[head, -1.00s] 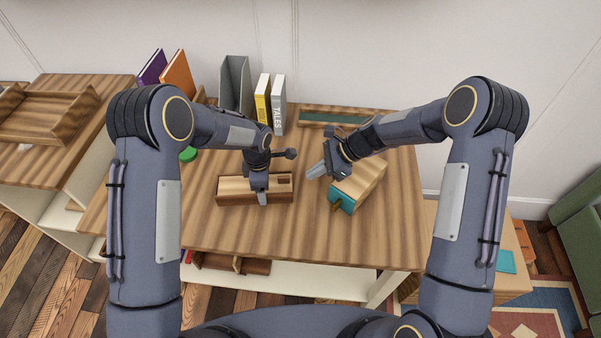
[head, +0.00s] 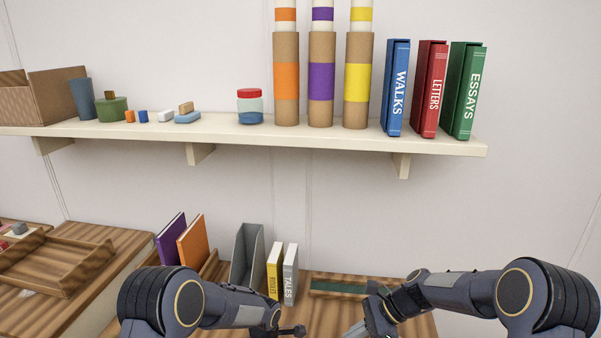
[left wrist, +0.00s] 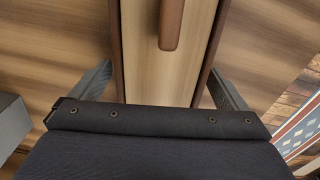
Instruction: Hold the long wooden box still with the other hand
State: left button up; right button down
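The long wooden box shows in the left wrist view, with a pale top (left wrist: 152,70), darker brown side walls and a brown raised bar (left wrist: 171,25) on top. My left gripper (left wrist: 162,70) straddles it, one finger along each side wall, and both fingertips appear to touch the walls. The far ends of the box are out of view. In the head view the box and my left fingers are below the frame. My right gripper (head: 366,329) shows only in part at the bottom edge of the head view, and its fingertips are cut off.
A wall shelf (head: 230,133) holds tubes, a jar (head: 250,107) and several books. On the desk stand a grey file holder (head: 247,258), upright books (head: 289,274) and a green-lined tray (head: 338,288). A wooden tray (head: 65,265) lies at left.

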pick_arm(q)
jog(key=shift+r+p, duration=1.55)
jog(key=shift+r, duration=1.95)
